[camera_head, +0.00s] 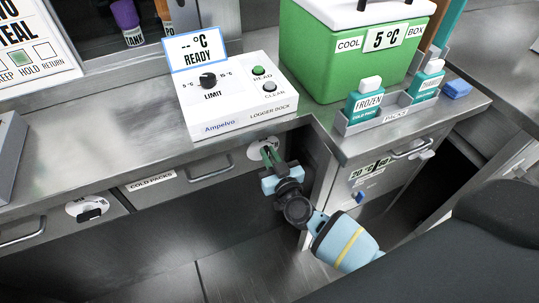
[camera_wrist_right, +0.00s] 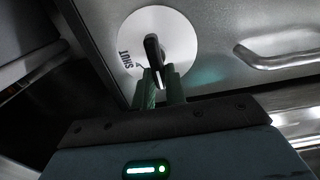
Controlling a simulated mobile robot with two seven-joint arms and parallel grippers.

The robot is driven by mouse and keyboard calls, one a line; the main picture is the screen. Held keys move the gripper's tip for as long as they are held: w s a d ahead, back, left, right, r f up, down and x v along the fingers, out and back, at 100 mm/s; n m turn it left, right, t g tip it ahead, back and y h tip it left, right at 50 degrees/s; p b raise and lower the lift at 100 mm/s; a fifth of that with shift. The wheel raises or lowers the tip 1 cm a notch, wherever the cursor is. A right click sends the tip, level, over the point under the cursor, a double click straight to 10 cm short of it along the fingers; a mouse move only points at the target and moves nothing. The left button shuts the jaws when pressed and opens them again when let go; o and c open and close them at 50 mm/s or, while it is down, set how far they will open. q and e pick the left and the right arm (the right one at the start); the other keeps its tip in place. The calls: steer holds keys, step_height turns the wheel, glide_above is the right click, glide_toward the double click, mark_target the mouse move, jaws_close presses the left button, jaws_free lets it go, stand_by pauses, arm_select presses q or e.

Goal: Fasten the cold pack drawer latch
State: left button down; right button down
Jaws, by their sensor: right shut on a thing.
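The cold pack drawer (camera_head: 225,178), labelled COLD PACKS, sits under the counter and looks flush with it. Its latch is a white round plate (camera_head: 252,150) with a black turn knob at the drawer's right end. In the right wrist view the plate (camera_wrist_right: 183,38) reads SHUT at its lower left, and the black knob (camera_wrist_right: 152,48) stands nearly upright in the picture, not pointing at that word. My right gripper (camera_head: 268,156) is at the latch; its green fingers (camera_wrist_right: 160,86) are shut on the knob's lower part. My left gripper is not in view.
The drawer handle (camera_wrist_right: 280,55) is beside the latch. Above on the counter (camera_head: 100,125) stand the logger dock (camera_head: 235,110), the green cool box (camera_head: 330,60) and a packs rack (camera_head: 395,115). Another latch (camera_head: 88,208) is at left. A cabinet (camera_head: 375,175) is right of my gripper.

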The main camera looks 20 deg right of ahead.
steer(key=shift+m, duration=0.3)
steer(key=m, duration=0.3)
steer(key=shift+d+f+m, duration=0.1)
steer(key=shift+d+m, duration=0.25)
steer(key=shift+m, duration=0.05)
steer(key=m+b, duration=0.1)
steer(key=m, duration=0.3)
steer(key=f+m+b, duration=0.1)
steer(key=m, duration=0.3)
steer(key=d+m+b, duration=0.1)
steer(key=m+b, duration=0.1)
steer(key=m, duration=0.3)
steer(key=shift+f, duration=0.3)
steer(key=shift+m, duration=0.4)
steer(key=c, duration=1.4)
jaws_free()
steer(key=shift+c, duration=0.2)
